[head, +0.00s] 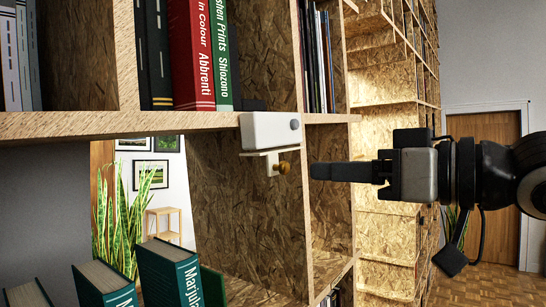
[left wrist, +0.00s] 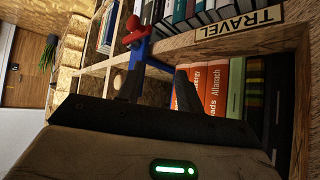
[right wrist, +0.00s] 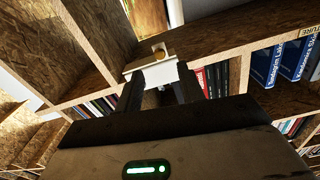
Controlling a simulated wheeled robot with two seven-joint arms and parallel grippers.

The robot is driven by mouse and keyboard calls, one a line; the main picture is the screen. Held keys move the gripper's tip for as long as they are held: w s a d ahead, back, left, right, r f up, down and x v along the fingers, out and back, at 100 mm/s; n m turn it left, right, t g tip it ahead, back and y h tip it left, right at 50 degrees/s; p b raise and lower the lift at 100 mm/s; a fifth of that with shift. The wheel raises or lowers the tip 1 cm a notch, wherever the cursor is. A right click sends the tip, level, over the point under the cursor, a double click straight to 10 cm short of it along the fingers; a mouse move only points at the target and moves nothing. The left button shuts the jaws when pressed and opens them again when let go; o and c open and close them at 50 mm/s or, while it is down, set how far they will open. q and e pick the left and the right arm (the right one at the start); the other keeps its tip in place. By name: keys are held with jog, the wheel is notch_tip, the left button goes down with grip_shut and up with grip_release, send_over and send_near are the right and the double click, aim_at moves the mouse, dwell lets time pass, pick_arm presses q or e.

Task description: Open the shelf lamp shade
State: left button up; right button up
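The shelf lamp (head: 268,131) is a white box fixed to the front edge of a chipboard shelf. Its pale shade (head: 262,152) hangs just below as a thin flap with a small brass knob (head: 283,168). In the right wrist view the lamp (right wrist: 150,71) and the knob (right wrist: 158,48) lie beyond my fingertips. My right gripper (head: 316,171) points left at the knob, a short gap apart from it. Its fingers (right wrist: 160,88) stand apart with nothing seen held. My left gripper (left wrist: 155,82) is outside the head view; its fingers are apart, facing another shelf.
Red, green and dark books (head: 200,55) stand on the shelf above the lamp. Teal books (head: 168,272) stand lower left. An upright chipboard panel (head: 250,210) is behind the knob. A red and blue object (left wrist: 137,40) is at the shelf edge near my left gripper, beside a TRAVEL label (left wrist: 240,22).

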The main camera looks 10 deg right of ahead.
aim_at(287, 168)
jog(key=p+x, duration=0.2)
jog(key=x, duration=0.8)
jog(key=shift+w+a, duration=0.3)
jog(key=c, duration=0.8)
